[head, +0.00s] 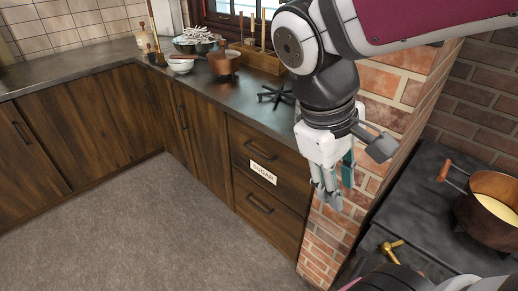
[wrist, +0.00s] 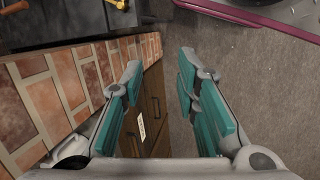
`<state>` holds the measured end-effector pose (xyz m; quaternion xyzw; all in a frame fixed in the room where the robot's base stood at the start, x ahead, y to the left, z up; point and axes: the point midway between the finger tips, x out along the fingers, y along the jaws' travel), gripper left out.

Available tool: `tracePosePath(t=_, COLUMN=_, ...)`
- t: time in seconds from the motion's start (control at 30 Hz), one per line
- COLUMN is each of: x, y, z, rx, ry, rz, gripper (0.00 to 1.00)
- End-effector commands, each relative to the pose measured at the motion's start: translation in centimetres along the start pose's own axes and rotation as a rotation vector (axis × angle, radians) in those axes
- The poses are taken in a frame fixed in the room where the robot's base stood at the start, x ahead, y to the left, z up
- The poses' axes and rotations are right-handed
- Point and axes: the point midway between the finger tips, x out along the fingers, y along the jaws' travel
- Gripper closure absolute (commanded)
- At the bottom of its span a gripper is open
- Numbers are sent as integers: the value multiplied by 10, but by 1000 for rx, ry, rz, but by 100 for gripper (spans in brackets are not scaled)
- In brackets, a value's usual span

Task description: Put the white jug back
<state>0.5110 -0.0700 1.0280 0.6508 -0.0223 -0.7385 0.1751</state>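No white jug can be made out for certain in either view. A small pale vessel (head: 144,39) stands at the back of the counter in the head view, too small to identify as the jug. My gripper (head: 336,188) hangs in the air in front of the brick pillar, far from that vessel and pointing down. In the wrist view my gripper (wrist: 160,68) has its two teal-padded fingers apart, with nothing between them.
The dark counter (head: 85,61) holds a white bowl (head: 181,66), a copper pot (head: 224,63) and a wooden utensil box (head: 258,61). A drawer is labelled SUGAR (head: 263,173). The brick pillar (head: 385,105) and stove with a copper pot (head: 488,222) are close. The floor is clear.

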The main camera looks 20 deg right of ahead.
Motion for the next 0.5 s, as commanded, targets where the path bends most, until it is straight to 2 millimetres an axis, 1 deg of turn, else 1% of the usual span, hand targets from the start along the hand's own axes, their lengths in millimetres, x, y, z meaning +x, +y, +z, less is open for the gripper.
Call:
tracePosePath(t=0.03, x=-5, y=-11, z=7, rx=48, ry=58, rz=-43, gripper=71)
tracePosePath(t=0.1, x=-11, y=-28, z=14, rx=105, ry=125, rz=-103, gripper=71)
tracePosePath(t=0.23, x=-19, y=-53, z=23, rx=187, ry=226, rz=-196, gripper=71)
tracePosePath(t=0.33, x=-24, y=-65, z=26, rx=223, ry=274, rz=-241, gripper=71)
tracePosePath(t=0.5, x=-27, y=-73, z=28, rx=247, ry=303, rz=-270, gripper=71)
